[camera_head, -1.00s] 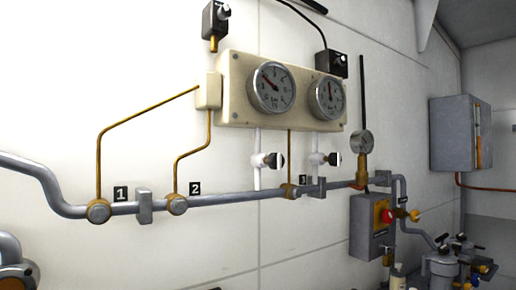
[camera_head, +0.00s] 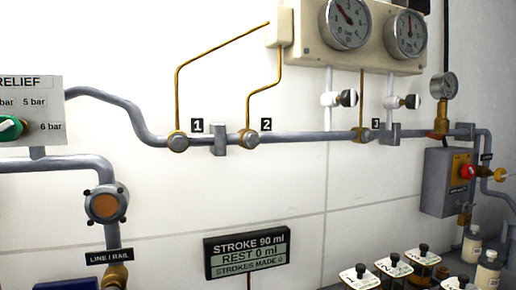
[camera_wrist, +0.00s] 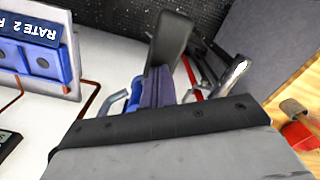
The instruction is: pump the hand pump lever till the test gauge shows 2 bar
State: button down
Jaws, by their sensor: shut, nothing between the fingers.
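Two round dial gauges sit on a cream panel in the head view, a left one (camera_head: 348,24) and a right one (camera_head: 405,34). A smaller gauge (camera_head: 443,86) stands on a brass fitting at the right. I cannot tell which is the test gauge, and their readings are too small to read surely. A dark display (camera_head: 247,248) reads STROKE 90 ml, REST 0 ml, STROKES MADE 0. In the wrist view my gripper (camera_wrist: 170,42) is shut and empty, with its grey body across the bottom. I cannot make out the pump lever surely.
A grey pipe (camera_head: 310,137) runs along the wall with tags 1, 2 and 3. A relief plate (camera_head: 30,108) with a green knob is at left. Several lidded jars (camera_head: 422,265) stand at lower right. The wrist view shows a blue block (camera_wrist: 38,62) and a red object (camera_wrist: 300,135).

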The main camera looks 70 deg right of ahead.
jog(key=shift+r+p, duration=2.2)
jog(key=shift+r, duration=0.85)
notch_tip(320, 180, up, 5)
jog(key=p, duration=0.4)
